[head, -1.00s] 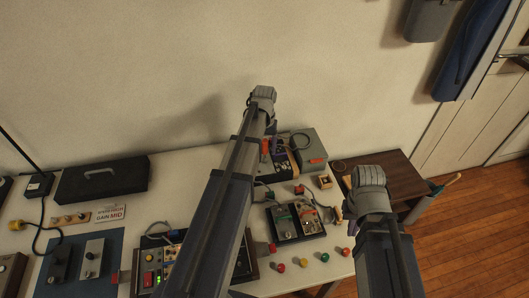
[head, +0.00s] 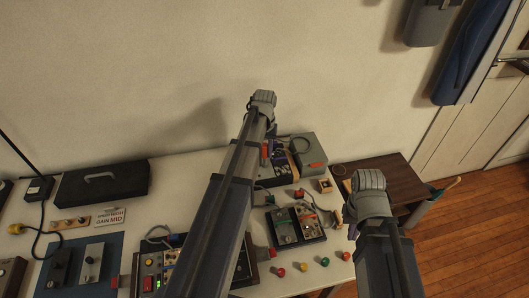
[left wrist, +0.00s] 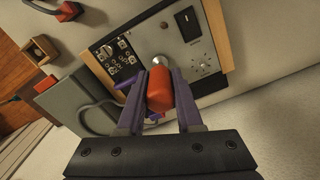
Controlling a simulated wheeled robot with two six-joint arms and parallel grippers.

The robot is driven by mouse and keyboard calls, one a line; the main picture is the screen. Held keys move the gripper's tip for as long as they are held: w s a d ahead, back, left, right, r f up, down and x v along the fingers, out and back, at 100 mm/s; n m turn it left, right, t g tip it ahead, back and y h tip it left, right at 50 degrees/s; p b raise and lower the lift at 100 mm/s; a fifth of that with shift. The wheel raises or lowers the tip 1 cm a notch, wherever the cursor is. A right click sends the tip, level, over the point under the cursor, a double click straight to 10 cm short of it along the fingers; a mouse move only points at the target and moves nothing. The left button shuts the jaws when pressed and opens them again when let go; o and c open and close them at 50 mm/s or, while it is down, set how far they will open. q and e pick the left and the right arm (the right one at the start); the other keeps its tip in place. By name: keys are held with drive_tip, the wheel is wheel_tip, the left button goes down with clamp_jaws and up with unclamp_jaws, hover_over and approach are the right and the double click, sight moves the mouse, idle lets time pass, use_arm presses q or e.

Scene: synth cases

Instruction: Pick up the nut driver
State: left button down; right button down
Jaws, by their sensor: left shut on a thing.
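The nut driver (left wrist: 159,92) has a red-orange handle and a pale metal end, seen in the left wrist view. My left gripper (left wrist: 160,76) is shut on its handle, one purple finger on each side. The metal end points towards a panel with a dark knob section behind it; whether it touches the panel I cannot tell. In the head view a bit of orange-red (head: 264,153) shows beside my left arm, whose gripper is mostly hidden there. Of my right gripper only a small purple part (head: 352,232) shows beside its arm.
A grey box (left wrist: 73,97) with an orange-red item (left wrist: 45,84) stands beside the panel (left wrist: 192,52). Pedals (head: 297,224) and several coloured knobs (head: 303,266) lie on the white bench. A black case (head: 100,184) stands at the left. A brown side table (head: 385,170) stands right.

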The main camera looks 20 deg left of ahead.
use_arm(q)
drive_tip(key=shift+r, duration=0.15)
use_arm(e)
drive_tip(key=shift+r, duration=0.2)
